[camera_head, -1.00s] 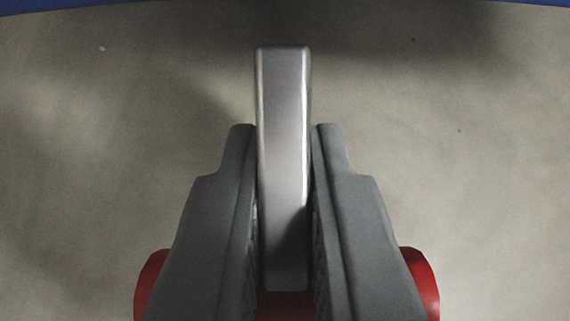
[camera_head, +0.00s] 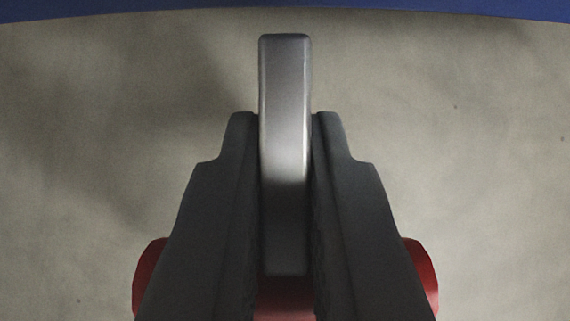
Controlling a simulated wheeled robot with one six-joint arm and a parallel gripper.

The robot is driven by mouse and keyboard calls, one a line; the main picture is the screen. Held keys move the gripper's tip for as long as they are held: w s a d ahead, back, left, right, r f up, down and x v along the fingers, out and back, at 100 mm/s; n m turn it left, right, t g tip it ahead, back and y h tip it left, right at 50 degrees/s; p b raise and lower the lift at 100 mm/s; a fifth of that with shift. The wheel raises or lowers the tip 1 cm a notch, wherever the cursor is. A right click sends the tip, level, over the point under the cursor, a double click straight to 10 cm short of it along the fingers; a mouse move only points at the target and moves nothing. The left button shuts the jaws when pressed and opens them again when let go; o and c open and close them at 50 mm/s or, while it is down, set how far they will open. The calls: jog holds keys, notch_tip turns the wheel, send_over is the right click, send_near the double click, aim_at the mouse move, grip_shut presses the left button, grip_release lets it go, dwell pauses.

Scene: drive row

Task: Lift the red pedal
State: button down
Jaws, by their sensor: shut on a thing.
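A smooth grey metal bar (camera_head: 285,110) stands along the middle of the picture. My gripper (camera_head: 285,125) is shut on it, with one dark finger against each long side. The bar's far end sticks out beyond the fingertips. A red part (camera_head: 425,275), seemingly the red pedal, shows on both sides behind the fingers and just below the bar's near end. Most of the red part is hidden by my fingers, and I cannot see clearly how the bar joins it.
A blue curved edge (camera_head: 285,14) runs across the top of the picture. The mottled grey-beige floor (camera_head: 480,150) is bare on both sides. A soft shadow lies on it at the left.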

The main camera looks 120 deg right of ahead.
jog(key=shift+w+r, duration=0.1)
jog(key=shift+r, duration=0.05)
grip_release()
dwell(0.4)
jog(key=v, duration=1.7)
jog(key=shift+d, duration=0.15)
